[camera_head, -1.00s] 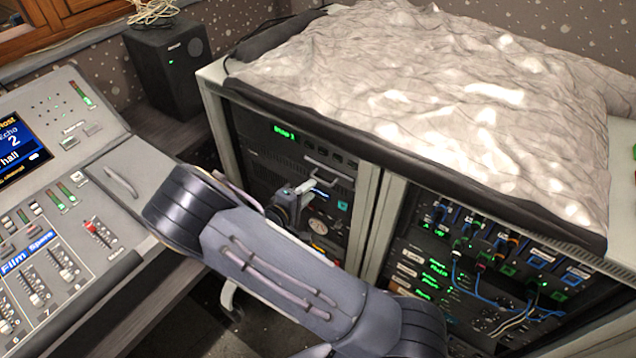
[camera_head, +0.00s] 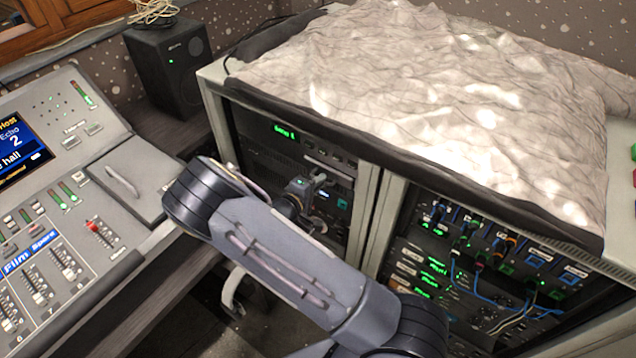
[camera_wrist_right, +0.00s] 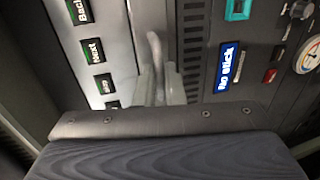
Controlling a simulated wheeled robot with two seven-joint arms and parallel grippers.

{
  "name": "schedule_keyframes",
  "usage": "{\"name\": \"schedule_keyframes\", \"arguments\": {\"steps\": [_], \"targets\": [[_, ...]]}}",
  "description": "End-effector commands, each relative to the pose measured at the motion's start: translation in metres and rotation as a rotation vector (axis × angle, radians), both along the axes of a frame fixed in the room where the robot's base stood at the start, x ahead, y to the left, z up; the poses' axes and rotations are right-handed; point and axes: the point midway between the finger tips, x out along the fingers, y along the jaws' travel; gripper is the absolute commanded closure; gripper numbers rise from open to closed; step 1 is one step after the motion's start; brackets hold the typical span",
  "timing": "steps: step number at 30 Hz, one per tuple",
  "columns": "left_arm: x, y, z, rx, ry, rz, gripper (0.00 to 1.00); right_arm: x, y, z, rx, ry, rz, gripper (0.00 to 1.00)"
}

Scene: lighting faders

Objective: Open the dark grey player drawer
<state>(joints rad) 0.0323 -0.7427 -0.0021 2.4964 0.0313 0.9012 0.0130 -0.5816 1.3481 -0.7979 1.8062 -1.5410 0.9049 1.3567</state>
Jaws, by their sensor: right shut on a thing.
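The dark grey player drawer (camera_head: 342,177) is in the left bay of the rack, below the unit with the green display. It has a pale bar handle, which shows in the right wrist view (camera_wrist_right: 154,45). My right gripper (camera_head: 319,179) is at the drawer front, shut on the handle. In the right wrist view its fingers (camera_wrist_right: 156,88) close around the lower part of the bar. My arm and gripper hide much of the drawer front in the head view. I cannot tell any gap at the drawer. My left gripper is out of view.
The mixing desk (camera_head: 112,262) stands at the left, close to my right arm. The rack's middle post (camera_head: 378,225) and the right bay with cables (camera_head: 470,260) are to the right. A crumpled grey cover (camera_head: 430,90) lies on top. A speaker (camera_head: 168,65) stands behind.

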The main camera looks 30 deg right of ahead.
Motion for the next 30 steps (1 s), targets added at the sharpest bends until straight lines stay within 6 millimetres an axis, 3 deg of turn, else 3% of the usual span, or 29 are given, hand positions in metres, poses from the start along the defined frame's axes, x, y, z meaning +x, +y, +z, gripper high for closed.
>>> {"name": "schedule_keyframes", "arguments": {"steps": [8, 11, 21, 25, 30], "targets": [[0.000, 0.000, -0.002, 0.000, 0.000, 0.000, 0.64, -0.001, 0.004, -0.001, 0.001, 0.000, 0.001, 1.00], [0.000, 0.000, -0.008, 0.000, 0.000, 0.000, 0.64, -0.006, 0.019, -0.002, 0.002, -0.002, 0.003, 1.00], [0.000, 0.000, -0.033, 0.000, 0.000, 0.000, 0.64, -0.040, 0.103, -0.003, 0.003, -0.004, 0.006, 1.00], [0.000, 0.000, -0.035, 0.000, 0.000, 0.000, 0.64, -0.048, 0.118, -0.002, 0.002, -0.001, 0.003, 1.00], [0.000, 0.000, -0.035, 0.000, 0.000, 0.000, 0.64, -0.050, 0.122, 0.000, 0.001, 0.001, 0.002, 1.00]]}}
